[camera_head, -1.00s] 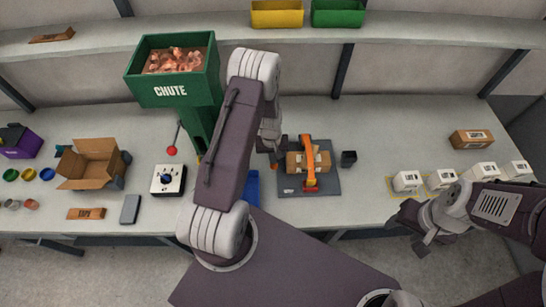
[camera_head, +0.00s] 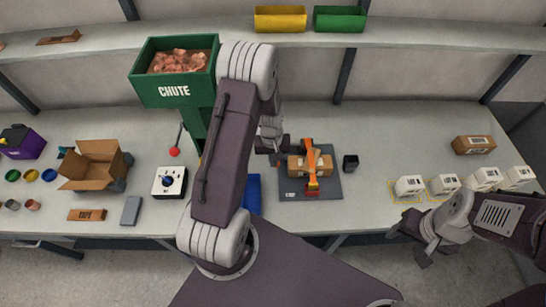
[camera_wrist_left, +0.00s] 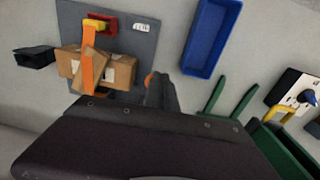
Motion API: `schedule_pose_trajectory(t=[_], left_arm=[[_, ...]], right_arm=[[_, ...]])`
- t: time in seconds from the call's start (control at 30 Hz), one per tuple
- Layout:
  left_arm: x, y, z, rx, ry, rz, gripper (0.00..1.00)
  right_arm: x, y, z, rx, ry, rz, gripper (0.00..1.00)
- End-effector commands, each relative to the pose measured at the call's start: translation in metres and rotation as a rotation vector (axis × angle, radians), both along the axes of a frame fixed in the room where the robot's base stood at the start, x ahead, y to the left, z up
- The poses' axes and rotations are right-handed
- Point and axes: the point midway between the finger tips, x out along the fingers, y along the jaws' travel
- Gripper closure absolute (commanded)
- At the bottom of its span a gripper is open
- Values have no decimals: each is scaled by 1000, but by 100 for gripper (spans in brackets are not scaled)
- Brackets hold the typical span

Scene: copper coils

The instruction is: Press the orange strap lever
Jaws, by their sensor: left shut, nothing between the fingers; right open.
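The orange strap (camera_head: 309,155) runs over a small cardboard box (camera_head: 297,166) on a dark grey plate (camera_head: 327,190). Its near end meets a red and yellow block (camera_head: 312,187). In the left wrist view the strap (camera_wrist_left: 88,50) crosses the box, and a tilted brown piece (camera_wrist_left: 92,67) overlaps it. My left gripper (camera_head: 278,158) is just left of the box, partly hidden by my arm. It is shut and empty; its fingers (camera_wrist_left: 160,92) show beside a small orange spot that I cannot identify. My right gripper (camera_head: 424,246) is open near the table's front edge.
A blue tray (camera_head: 252,195) lies left of the plate, partly behind my left arm. The green chute (camera_head: 175,90) stands behind it. A small black holder (camera_head: 350,162) is right of the plate. Several white boxes (camera_head: 444,185) stand at the right.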

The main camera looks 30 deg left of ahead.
Motion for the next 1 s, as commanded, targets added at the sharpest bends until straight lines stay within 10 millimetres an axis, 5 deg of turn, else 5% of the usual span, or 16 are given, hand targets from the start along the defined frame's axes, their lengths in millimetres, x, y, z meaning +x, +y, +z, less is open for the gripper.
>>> schedule_pose_trajectory(t=[0.3,1.0], left_arm=[[-18,-9,42,0,0,-1,100],[-19,-9,46,-1,1,0,100]], right_arm=[[0,0,-10,0,-1,0,46],[0,0,-10,0,-1,0,46]])
